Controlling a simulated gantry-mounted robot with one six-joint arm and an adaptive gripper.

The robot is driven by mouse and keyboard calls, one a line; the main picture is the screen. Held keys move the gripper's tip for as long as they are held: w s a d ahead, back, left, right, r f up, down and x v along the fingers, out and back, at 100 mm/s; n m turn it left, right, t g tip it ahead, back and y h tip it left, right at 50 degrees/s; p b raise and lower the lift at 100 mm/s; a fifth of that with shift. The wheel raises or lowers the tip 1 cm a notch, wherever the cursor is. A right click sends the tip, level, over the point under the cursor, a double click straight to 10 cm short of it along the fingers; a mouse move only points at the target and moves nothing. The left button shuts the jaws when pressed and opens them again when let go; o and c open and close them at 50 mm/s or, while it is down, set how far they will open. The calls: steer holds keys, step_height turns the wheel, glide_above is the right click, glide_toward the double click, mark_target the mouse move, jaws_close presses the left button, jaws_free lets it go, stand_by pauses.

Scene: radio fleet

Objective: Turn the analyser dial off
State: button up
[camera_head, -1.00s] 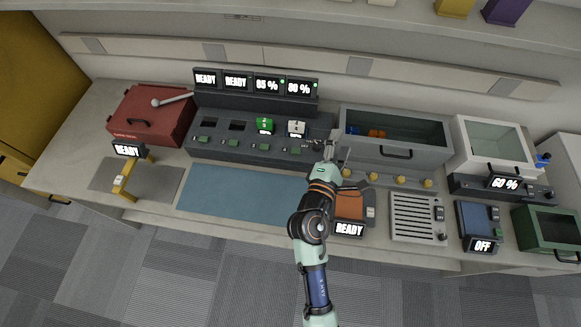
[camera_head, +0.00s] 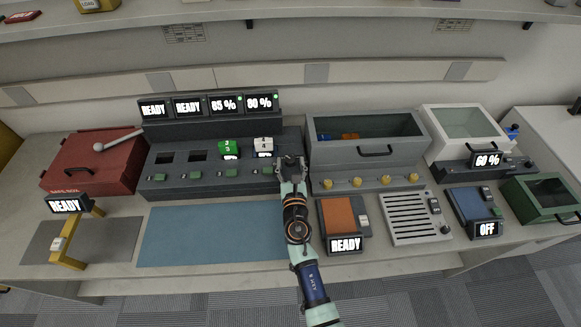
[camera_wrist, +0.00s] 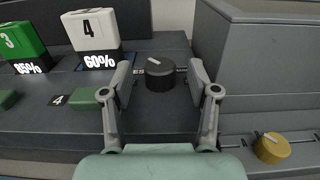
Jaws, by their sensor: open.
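A round black dial (camera_wrist: 160,77) with a white pointer line stands on the right end of the dark multi-slot unit (camera_head: 215,182). Its label is mostly hidden, so I cannot tell whether it is the analyser's dial. My gripper (camera_head: 290,162) is over that end of the unit. In the wrist view the open fingers of my gripper (camera_wrist: 161,68) stand either side of the dial, with gaps visible. In the head view my gripper hides the dial. A blue device (camera_head: 468,204) at the right has a screen reading OFF (camera_head: 487,229).
A grey bin (camera_head: 365,158) with yellow knobs (camera_head: 356,183) stands close right of my gripper. White block 4 (camera_head: 263,144) and green block 3 (camera_head: 227,147) sit in slots to the left. A blue mat (camera_head: 210,234) lies clear in front.

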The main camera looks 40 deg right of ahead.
jaws_close()
steer(key=n+t+y, duration=0.2)
steer(key=y, duration=0.1)
steer(key=shift+s+d+n, duration=0.15)
steer(key=shift+d+n, duration=0.15)
steer(key=shift+d, duration=0.1)
steer(key=shift+n+t+y+b, duration=0.55)
steer(key=shift+n+y, duration=0.45)
steer(key=shift+y, duration=0.7)
jaws_free()
steer(key=v, duration=0.7)
steer(key=shift+s+a, duration=0.1)
steer(key=shift+s, duration=0.15)
